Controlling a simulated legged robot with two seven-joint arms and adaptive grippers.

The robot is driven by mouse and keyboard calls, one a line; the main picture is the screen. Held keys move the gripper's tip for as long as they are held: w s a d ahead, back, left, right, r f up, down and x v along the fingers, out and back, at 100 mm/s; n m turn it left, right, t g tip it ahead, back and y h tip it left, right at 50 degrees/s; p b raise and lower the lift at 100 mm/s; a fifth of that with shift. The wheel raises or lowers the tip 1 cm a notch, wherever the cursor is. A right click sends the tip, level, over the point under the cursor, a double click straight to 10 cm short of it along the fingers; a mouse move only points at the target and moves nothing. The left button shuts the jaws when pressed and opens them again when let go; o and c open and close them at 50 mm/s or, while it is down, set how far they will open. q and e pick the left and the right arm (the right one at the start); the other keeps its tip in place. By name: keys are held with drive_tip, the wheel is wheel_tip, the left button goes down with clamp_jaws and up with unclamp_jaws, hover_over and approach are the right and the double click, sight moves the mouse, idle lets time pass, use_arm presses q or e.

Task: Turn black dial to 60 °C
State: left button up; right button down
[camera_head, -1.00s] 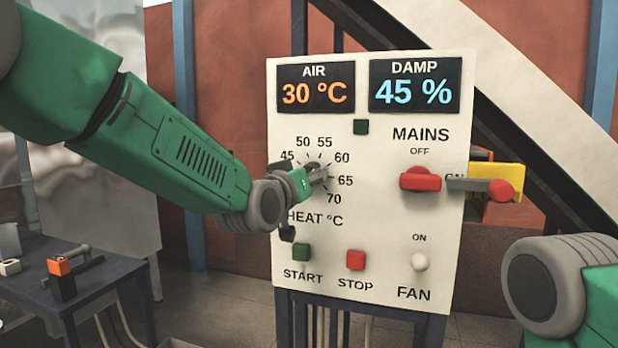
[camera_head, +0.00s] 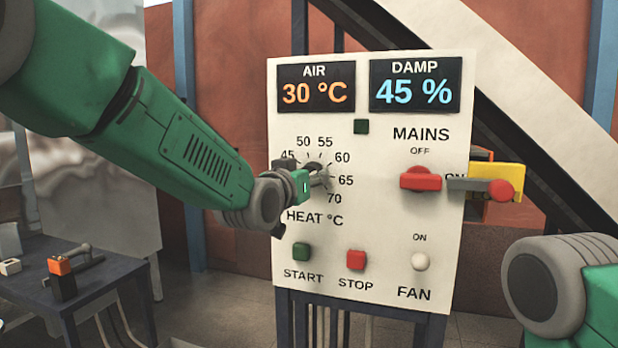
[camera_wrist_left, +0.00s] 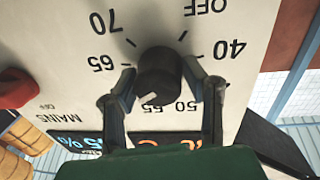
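The black dial (camera_wrist_left: 160,72) sits on the white control panel, its white pointer mark directed between 55 and the spot for 60, closer to 55. A finger of my left gripper (camera_wrist_left: 158,80) lies on each side of the dial and appears to be closed on it. The left finger hides the 60 label in the left wrist view. In the head view the left gripper (camera_head: 312,180) covers most of the dial; the 60 label shows to its upper right. My right gripper is out of view; only part of my right arm shows.
The panel (camera_head: 385,235) also carries a red mains switch (camera_head: 420,180), green start (camera_head: 301,252) and red stop (camera_head: 356,259) buttons, and a white fan knob (camera_head: 420,261). A yellow lock piece (camera_head: 508,176) stands at its right edge. The air display (camera_head: 316,88) reads 30 °C.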

use_arm(q)
drive_tip(key=o, duration=0.4)
drive_tip(key=shift+d+f, duration=0.1)
drive_tip(key=shift+f, duration=0.4)
drive_tip(key=shift+w+r, duration=0.1)
drive_tip(key=shift+r, duration=0.05)
drive_tip(key=shift+r, duration=0.1)
drive_tip(key=shift+s+a+r, duration=0.1)
drive_tip(key=shift+s+a, duration=0.1)
drive_tip(key=shift+s, duration=0.25)
drive_tip(key=v, duration=1.1)
drive_tip(key=shift+f, duration=0.25)
drive_tip(key=shift+d, duration=0.1)
